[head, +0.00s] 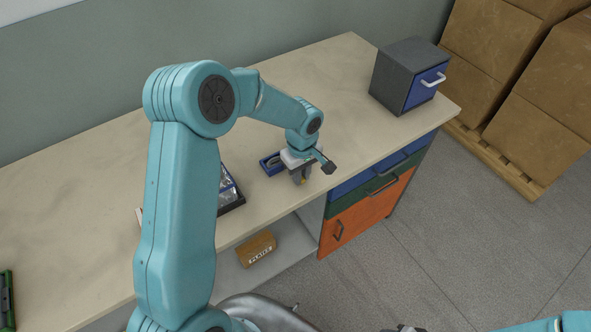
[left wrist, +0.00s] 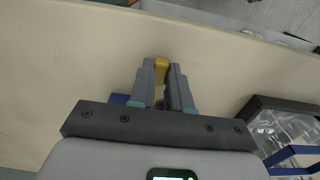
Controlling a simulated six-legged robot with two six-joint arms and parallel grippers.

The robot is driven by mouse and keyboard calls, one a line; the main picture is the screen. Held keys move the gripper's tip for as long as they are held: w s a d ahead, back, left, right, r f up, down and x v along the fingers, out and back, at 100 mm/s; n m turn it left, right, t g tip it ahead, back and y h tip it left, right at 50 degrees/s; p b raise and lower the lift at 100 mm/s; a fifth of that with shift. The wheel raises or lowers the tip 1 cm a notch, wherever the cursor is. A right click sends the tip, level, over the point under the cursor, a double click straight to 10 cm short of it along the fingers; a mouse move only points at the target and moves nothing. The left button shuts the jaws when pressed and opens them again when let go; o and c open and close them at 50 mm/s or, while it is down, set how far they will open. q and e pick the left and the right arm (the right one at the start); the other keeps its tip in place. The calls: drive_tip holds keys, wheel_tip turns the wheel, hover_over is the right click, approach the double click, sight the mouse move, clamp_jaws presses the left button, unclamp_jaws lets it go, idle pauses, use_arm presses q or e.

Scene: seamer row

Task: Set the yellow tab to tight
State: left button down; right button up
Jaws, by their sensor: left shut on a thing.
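The yellow tab (left wrist: 161,66) shows between the fingertips of my left gripper (left wrist: 160,80) in the left wrist view. The fingers are shut on it from both sides. In the head view my left gripper (head: 301,176) is over the bench near its front edge, and only a bit of the yellow tab (head: 303,181) shows below it. A small blue device (head: 270,164) sits on the bench just left of the gripper, partly hidden by it. Any tight mark or scale is hidden. A piece of my right arm shows at the bottom right of the head view, its fingers not clear.
A black tray (head: 233,206) with clear bags stands left of the gripper, also in the left wrist view (left wrist: 254,106). A grey cabinet with a blue drawer (head: 425,88) stands at the back right. A box (head: 257,248) lies on the shelf below. The bench middle is clear.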

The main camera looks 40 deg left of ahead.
use_arm(q)
drive_tip(key=shift+a, duration=0.15)
drive_tip(key=c, duration=1)
unclamp_jaws()
drive_tip(key=shift+c, duration=0.2)
wheel_tip(320, 180, up, 16)
drive_tip(key=b, duration=0.1)
drive_tip(key=shift+r, duration=0.2)
